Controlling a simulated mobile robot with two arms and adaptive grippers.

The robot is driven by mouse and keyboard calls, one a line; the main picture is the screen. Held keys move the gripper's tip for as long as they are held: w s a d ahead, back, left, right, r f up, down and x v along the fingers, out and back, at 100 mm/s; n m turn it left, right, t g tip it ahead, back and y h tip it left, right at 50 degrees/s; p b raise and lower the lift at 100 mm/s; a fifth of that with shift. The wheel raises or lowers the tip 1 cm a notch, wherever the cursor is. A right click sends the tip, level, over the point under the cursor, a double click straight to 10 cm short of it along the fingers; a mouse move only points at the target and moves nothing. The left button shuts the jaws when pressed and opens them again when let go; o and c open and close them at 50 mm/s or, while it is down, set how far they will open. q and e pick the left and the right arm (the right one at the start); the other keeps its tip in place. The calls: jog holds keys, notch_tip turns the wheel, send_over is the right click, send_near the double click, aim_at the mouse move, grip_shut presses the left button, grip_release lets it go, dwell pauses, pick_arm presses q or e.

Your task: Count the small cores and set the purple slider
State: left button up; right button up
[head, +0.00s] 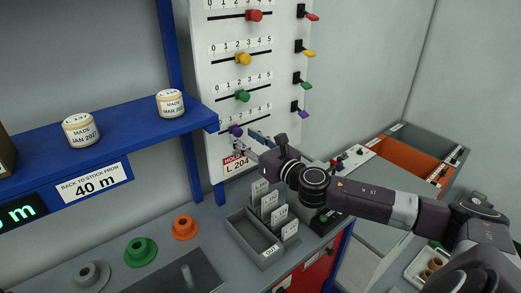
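The purple slider (236,131) is the lowest knob on the white slider board (203,85), towards the left, low-number end of its slot. My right gripper (248,145) is just right of and below this knob. Its two fingers look apart, with nothing seen between them; contact with the knob cannot be told. Small tan cores (432,266) lie in a white tray (413,275) at the lower right, partly hidden by my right arm, so their full number does not show. My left gripper is not in view.
Red (255,15), yellow (243,59) and green (242,96) sliders sit above. Small coloured levers line the board's right edge. A blue shelf (140,125) holds two labelled rolls. Grey, green (140,250) and orange spools stand below, beside a grey card box (245,245).

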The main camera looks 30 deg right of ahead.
jog(key=s, duration=0.9)
jog(key=shift+s+d, duration=0.2)
jog(key=shift+s, duration=0.2)
dwell(0.4)
